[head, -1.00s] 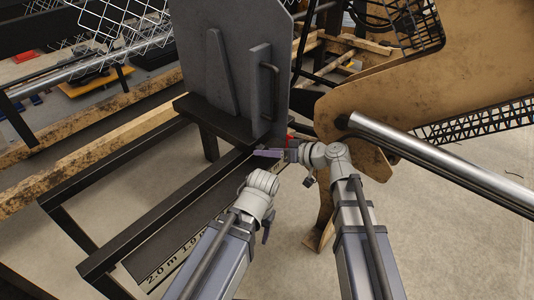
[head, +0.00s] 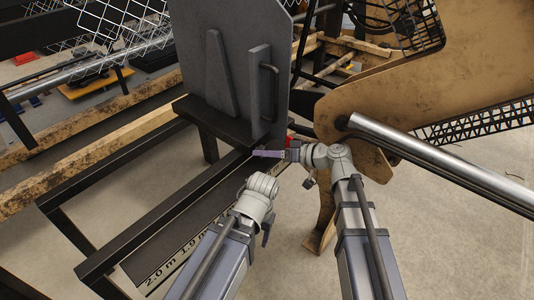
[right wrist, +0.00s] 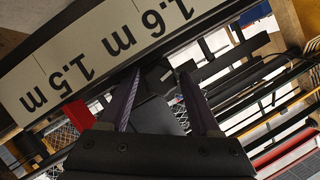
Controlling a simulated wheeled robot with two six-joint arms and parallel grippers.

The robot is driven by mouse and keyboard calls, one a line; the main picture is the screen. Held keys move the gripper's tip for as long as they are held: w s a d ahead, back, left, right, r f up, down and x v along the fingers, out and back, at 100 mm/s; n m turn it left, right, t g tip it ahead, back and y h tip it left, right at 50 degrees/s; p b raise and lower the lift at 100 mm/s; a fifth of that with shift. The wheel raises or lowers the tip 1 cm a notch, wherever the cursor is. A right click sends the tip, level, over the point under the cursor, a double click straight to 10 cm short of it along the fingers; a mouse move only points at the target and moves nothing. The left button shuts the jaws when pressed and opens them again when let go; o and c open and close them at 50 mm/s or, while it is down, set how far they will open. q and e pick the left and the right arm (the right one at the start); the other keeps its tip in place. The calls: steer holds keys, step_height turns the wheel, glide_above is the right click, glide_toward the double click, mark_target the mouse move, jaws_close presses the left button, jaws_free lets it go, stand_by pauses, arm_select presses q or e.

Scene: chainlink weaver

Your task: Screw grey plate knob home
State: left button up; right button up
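The big grey plate (head: 235,55) stands upright at the upper middle of the head view, with a rib and a dark handle on its face. My right gripper (head: 256,153) is just below its lower right corner, fingers pointing left. In the right wrist view its two fingers (right wrist: 159,75) are apart, so it looks open. A dark angular piece (right wrist: 158,76), perhaps the knob, shows between or behind the fingertips; I cannot tell whether they touch it. No knob shows clearly in the head view. My left arm ends lower left of the right one; its fingers are hidden.
A black frame (head: 150,220) with a length scale (head: 190,250) runs below the plate. The scale is close above the fingers in the right wrist view (right wrist: 100,50). A tan machine arm (head: 430,70) and steel bar (head: 440,160) stand close on the right.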

steer(key=shift+o, duration=0.9)
steer(key=p+v, duration=0.2)
steer(key=v, duration=0.5)
steer(key=shift+s+d, duration=0.15)
steer(key=shift+d, duration=0.15)
steer(key=shift+r, duration=0.15)
